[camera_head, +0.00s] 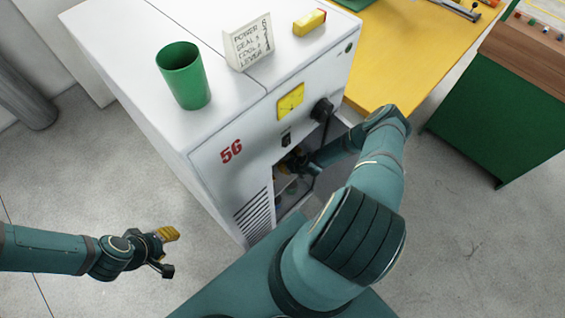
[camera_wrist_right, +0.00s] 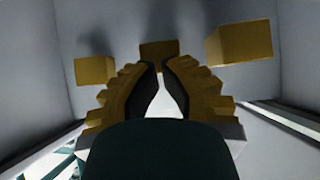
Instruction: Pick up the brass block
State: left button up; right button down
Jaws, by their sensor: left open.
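In the right wrist view there are three brass-coloured blocks: a left block (camera_wrist_right: 95,70), a middle block (camera_wrist_right: 158,49) and a larger-looking right block (camera_wrist_right: 238,42). My right gripper (camera_wrist_right: 160,66) points at the middle block, its fingertips close together and overlapping the block's lower part. I cannot tell whether the fingers touch or grip it. In the head view my right gripper (camera_head: 292,164) is inside the dark opening of a white cabinet (camera_head: 215,175), mostly in shadow. My left gripper (camera_head: 170,252) is open and empty above the floor, left of the cabinet.
The compartment's grey walls (camera_wrist_right: 295,60) close in around my right gripper. On the cabinet top stand a green cup (camera_head: 183,78), a white lettered sign (camera_head: 249,45) and a yellow block (camera_head: 309,22). A yellow table (camera_head: 405,60) adjoins behind.

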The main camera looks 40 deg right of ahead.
aim_at(281, 163)
jog(key=w, duration=0.3)
jog(key=shift+w+a, duration=0.2)
jog(key=shift+s+f, duration=0.2)
jog(key=shift+f, duration=0.45)
jog(key=shift+s+f+b, duration=0.1)
jog(key=shift+f+b, duration=0.05)
jog(key=shift+b, duration=0.55)
jog(key=shift+s, duration=0.1)
